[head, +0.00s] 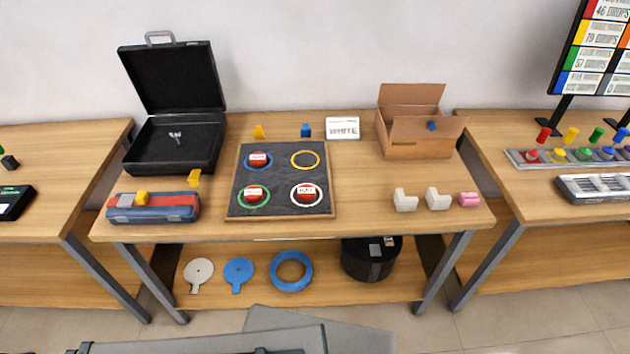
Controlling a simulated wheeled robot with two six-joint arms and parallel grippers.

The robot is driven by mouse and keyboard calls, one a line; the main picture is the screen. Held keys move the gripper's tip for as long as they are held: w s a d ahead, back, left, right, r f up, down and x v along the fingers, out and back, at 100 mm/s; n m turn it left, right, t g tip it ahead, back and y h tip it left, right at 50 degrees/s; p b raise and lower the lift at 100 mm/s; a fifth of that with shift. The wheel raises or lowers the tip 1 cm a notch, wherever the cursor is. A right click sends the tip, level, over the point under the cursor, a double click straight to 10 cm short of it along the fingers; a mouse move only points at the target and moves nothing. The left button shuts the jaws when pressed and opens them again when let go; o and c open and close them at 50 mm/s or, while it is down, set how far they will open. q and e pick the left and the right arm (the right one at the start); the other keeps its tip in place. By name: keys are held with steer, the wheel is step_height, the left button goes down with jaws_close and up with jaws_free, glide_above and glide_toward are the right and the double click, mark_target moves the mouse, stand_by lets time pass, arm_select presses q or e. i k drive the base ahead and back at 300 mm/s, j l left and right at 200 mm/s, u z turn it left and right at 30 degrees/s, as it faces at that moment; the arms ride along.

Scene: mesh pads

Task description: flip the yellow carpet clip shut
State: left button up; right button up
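Small yellow pieces show on the middle table. One yellow piece (194,178) stands at the back right corner of a blue and red case. Another yellow block (141,197) sits on top of that case (180,212). A third yellow piece (260,131) stands behind the dark board, beside a blue piece (306,130). They are too small to tell which one is the carpet clip, or whether it is open or shut. Neither of my grippers is in view.
The dark board (277,182) holds red discs and coloured rings. An open black case (176,140) stands back left, an open cardboard box (405,148) back right. White blocks (405,201) and a pink piece (469,199) lie front right. The table between board and blocks is clear.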

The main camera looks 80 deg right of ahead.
mark_target(259, 133)
steer(key=z, duration=2.4)
